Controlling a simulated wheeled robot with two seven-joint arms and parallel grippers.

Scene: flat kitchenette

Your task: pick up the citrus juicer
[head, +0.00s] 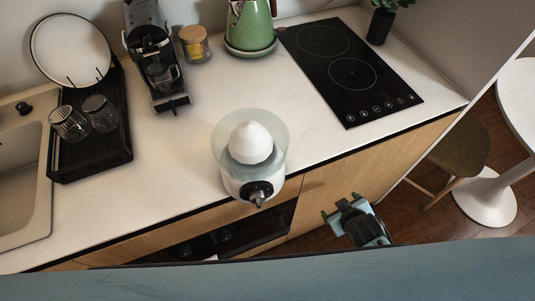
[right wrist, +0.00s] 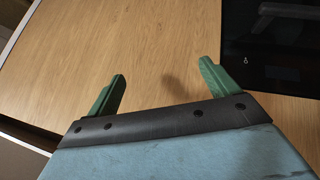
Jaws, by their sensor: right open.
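The citrus juicer (head: 240,180) stands upright on the white countertop near its front edge, in the middle of the head view. It has a white cone, a clear greenish bowl and a dark spout at the front. My right gripper (head: 343,206) is in front of the counter, to the right of the juicer and apart from it. In the right wrist view its two green fingers (right wrist: 158,92) are spread with nothing between them, facing a wooden cabinet front. The juicer is not in the right wrist view. My left gripper is not in view.
A coffee machine (head: 154,60), a jar (head: 194,45) and a green kettle (head: 247,25) stand at the back. A black cooktop (head: 349,72) lies to the right. A dish rack (head: 115,146) with glasses and a plate (head: 70,48) is left, beside the sink (head: 22,190). Counter around the juicer is clear.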

